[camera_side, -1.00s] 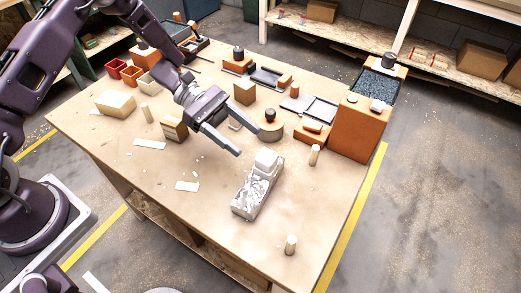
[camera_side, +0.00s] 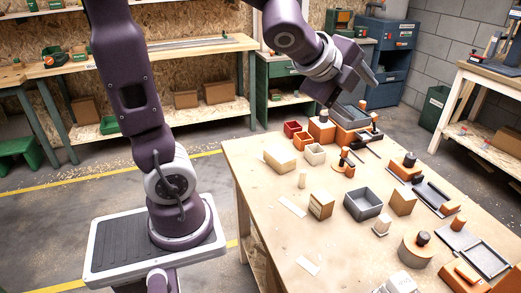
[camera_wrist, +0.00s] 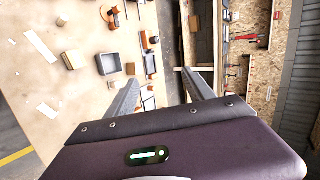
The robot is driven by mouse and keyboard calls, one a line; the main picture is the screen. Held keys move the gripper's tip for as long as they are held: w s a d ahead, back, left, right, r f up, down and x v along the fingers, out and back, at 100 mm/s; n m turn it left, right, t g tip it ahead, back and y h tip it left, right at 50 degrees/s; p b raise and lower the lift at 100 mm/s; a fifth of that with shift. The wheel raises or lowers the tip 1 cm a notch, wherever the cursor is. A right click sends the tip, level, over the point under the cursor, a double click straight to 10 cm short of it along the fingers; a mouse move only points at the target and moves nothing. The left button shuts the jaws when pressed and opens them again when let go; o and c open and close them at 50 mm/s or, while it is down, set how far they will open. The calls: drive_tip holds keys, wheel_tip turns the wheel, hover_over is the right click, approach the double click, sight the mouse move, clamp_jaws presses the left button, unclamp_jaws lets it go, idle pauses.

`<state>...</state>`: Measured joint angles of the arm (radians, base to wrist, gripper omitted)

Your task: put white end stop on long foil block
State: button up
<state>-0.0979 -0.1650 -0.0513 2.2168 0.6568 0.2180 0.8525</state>
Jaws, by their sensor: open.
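My gripper (camera_side: 368,72) is raised above the far end of the table in the side view, well away from the block. In the wrist view my gripper (camera_wrist: 158,78) shows two grey fingers spread apart with nothing between them. A whitish, silvery piece (camera_side: 400,284) at the bottom edge of the side view looks like part of the long foil block; most of it is cut off. A small pale block (camera_side: 382,225) stands farther back on the table. I cannot tell whether it is the white end stop.
The table (camera_side: 262,180) also bears a grey open box (camera_side: 363,203), a brown block (camera_side: 402,201), a labelled cardboard box (camera_side: 321,204), a cream block (camera_side: 279,159) and red bins (camera_side: 292,128). Paper strips lie near the left edge. Bare tabletop shows at the front left.

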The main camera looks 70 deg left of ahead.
drive_tip(key=s+d+f+n+g+h, duration=0.1)
drive_tip(key=s+d+f+n+g, duration=0.1)
drive_tip(key=s+n, duration=0.6)
drive_tip(key=s+d+f+n+g+h, duration=0.1)
drive_tip(key=s+d+n, duration=0.3)
drive_tip(key=s+n, duration=0.4)
drive_tip(key=s+f+g, duration=0.1)
drive_tip(key=s, duration=0.5)
drive_tip(key=shift+s+g, duration=0.35)
drive_tip(key=shift+g, duration=0.05)
